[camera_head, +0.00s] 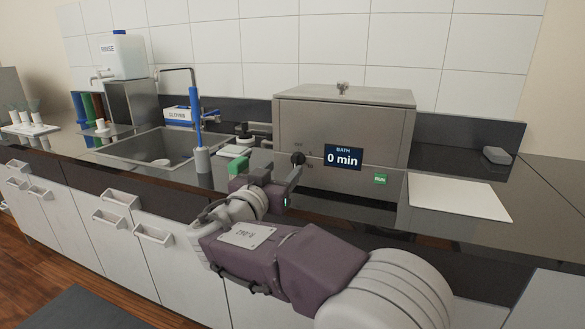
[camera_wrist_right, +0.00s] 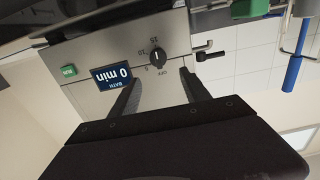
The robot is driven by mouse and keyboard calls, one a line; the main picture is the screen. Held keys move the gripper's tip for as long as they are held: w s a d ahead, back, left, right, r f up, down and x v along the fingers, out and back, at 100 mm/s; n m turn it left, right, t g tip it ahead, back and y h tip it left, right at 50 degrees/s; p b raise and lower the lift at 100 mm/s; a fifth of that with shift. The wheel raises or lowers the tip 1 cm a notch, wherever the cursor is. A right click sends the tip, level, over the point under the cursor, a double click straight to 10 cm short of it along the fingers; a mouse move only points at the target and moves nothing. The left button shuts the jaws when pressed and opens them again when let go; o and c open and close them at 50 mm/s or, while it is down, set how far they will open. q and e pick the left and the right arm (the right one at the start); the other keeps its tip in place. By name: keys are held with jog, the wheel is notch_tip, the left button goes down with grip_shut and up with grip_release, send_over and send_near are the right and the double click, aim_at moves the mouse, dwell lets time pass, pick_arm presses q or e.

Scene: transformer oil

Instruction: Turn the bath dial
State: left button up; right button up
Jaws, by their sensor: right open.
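The bath is a grey steel box (camera_head: 345,115) on the dark counter. Its small black dial (camera_head: 298,158) sits at the left of the front face, beside the blue display (camera_head: 343,157) reading "0 min". The wrist view, turned over, shows the dial (camera_wrist_right: 157,58) with OFF and numbers around it; its exact setting is hard to read. My right gripper (camera_head: 281,176) is in front of the dial. In the wrist view its open, empty fingers (camera_wrist_right: 160,76) point at the dial, one to each side, apparently short of it. My left gripper is out of view.
A green RUN button (camera_head: 380,179) is right of the display. A white sheet (camera_head: 459,197) lies to the right. On the left are a blue-handled tool (camera_head: 196,110), a sink (camera_head: 158,150) and a rinse jug (camera_head: 123,58). A black-ended fitting (camera_wrist_right: 212,55) is near the dial.

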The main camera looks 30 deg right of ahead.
aim_at(295, 159)
jog(key=x, duration=0.8)
jog(key=shift+d, duration=0.1)
grip_shut()
jog(key=shift+f, duration=0.1)
